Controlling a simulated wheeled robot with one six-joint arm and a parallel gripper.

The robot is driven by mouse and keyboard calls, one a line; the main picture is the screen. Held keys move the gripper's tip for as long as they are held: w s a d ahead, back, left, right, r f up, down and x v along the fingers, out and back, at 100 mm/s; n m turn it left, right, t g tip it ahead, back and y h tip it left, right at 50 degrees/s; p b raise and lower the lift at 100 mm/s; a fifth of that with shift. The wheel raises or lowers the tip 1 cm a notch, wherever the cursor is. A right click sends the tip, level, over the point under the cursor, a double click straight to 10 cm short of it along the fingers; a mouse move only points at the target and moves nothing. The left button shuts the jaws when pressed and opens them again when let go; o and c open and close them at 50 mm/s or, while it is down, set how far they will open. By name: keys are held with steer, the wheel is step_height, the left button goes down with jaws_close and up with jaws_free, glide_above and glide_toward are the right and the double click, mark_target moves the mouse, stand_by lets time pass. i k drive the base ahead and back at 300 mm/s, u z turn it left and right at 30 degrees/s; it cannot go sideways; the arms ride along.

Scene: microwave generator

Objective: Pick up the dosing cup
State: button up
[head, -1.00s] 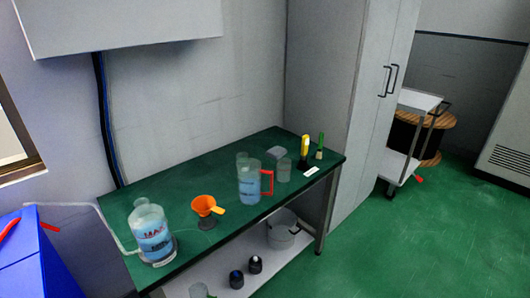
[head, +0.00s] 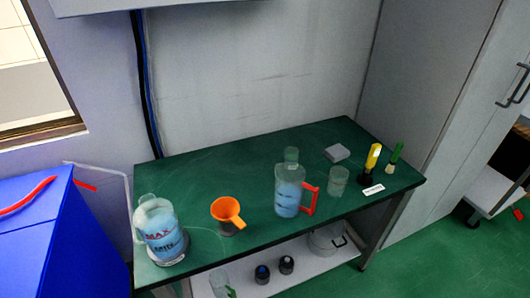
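I cannot tell for certain which vessel is the dosing cup. A small clear cup (head: 338,181) stands upright on the green table (head: 215,170), right of a clear jug (head: 288,192) with a red handle and bluish liquid. An orange funnel-shaped cup with a handle (head: 227,211) sits on a dark base left of the jug. My gripper is not in view.
A large container of blue liquid marked MAX (head: 160,234) stands at the table's left end. Yellow (head: 373,157) and green-topped (head: 395,157) items stand at the right end. A blue box (head: 60,240) is at the left. A lower shelf (head: 305,266) holds a pot and dark-capped items.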

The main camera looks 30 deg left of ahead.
mark_target(290, 153)
steer(key=u, duration=0.9)
steer(key=i, duration=0.95)
steer(key=u, duration=0.9)
